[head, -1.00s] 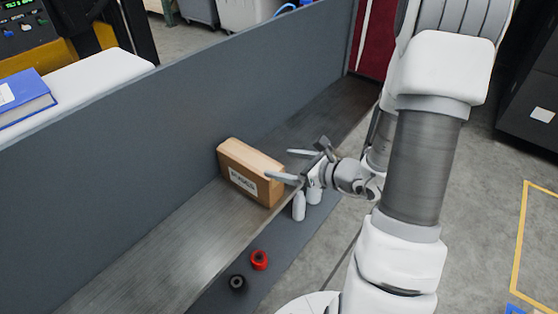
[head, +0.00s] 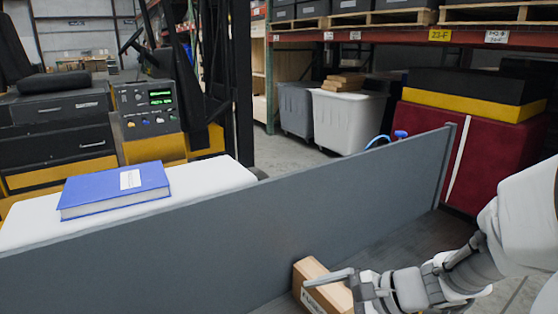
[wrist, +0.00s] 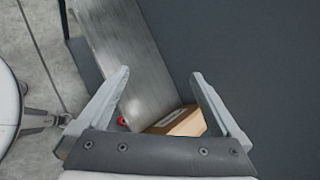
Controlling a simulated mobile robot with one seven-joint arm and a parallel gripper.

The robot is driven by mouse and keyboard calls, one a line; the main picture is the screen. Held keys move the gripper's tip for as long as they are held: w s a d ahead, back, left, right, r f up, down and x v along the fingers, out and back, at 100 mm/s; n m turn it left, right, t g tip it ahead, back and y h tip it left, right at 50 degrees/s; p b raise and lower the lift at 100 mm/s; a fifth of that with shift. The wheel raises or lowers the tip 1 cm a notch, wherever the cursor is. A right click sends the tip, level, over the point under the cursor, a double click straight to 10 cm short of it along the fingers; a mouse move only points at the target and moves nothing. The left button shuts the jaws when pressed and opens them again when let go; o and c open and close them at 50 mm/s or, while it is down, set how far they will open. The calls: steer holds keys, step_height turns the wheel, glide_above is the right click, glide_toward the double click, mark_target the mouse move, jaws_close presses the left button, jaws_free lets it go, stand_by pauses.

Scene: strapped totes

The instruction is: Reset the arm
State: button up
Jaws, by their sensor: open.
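My arm enters from the right in the head view, its gripper (head: 335,288) low in the picture in front of a brown cardboard box. The wrist view shows both fingers of my gripper (wrist: 161,74) spread apart with nothing between the tips. The box (head: 309,268) has a white label and is partly hidden by the gripper in the head view. In the wrist view the box (wrist: 180,123) shows beyond the gripper's base, partly covered by it. I cannot tell how far the fingers are from the box.
A grey panel (head: 200,255) runs behind the box along a metal shelf (wrist: 125,50). A blue book (head: 115,188) lies on a white surface (head: 215,178) behind the panel. Grey bins (head: 345,120) and a red strapped block (head: 480,155) stand farther back. A small red item (wrist: 121,120) shows in the wrist view.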

steer(key=s+r+n+g+h, duration=0.2)
steer(key=s+r+n+h, duration=0.3)
steer(key=s+n, duration=0.45)
steer(key=d+r+n+t+h, duration=0.3)
steer(key=d+r+n+h, duration=0.2)
steer(key=d+n, duration=0.15)
step_height(320, 180, up, 15)
steer(key=p, duration=1.5)
steer(key=shift+s+d+r+m, duration=0.15)
steer(key=shift+s+m, duration=0.15)
